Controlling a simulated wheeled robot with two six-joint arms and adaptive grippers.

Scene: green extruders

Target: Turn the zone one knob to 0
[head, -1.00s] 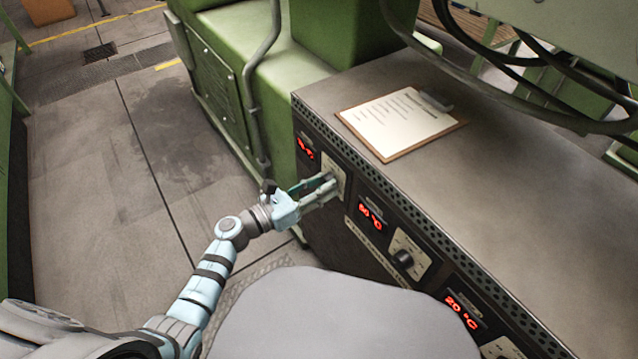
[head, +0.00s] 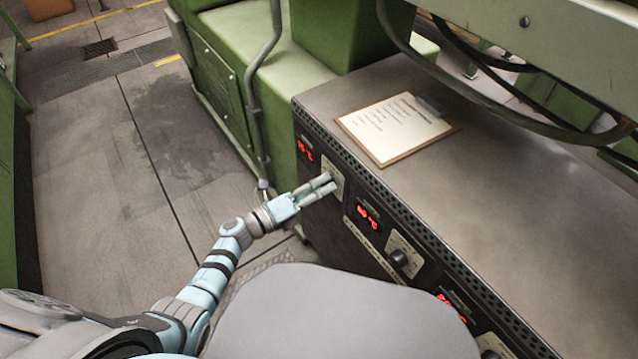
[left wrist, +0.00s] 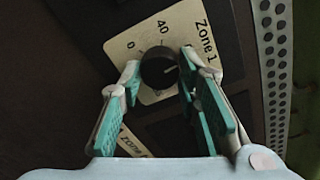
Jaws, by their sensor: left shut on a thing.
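The zone one knob (left wrist: 157,68) is a round black dial on a cream plate (left wrist: 124,46) marked "Zone 1", with 40 and 0 printed around it in the left wrist view. A light pointer line on it faces away from the 0, to the right in that view. My left gripper (head: 327,184) is at this plate on the panel, its fingers on either side of the knob and shut on it. The fingers partly hide the plate in the head view. The red display (head: 305,149) beside it is lit, its digits hard to read. My right gripper is not in view.
A second knob (head: 398,257) and display (head: 368,215) sit further right along the panel, with a third display (head: 456,307) beyond. A clipboard (head: 395,128) lies on the grey cabinet top (head: 490,190). Thick cables hang above. The floor (head: 90,190) at left is clear.

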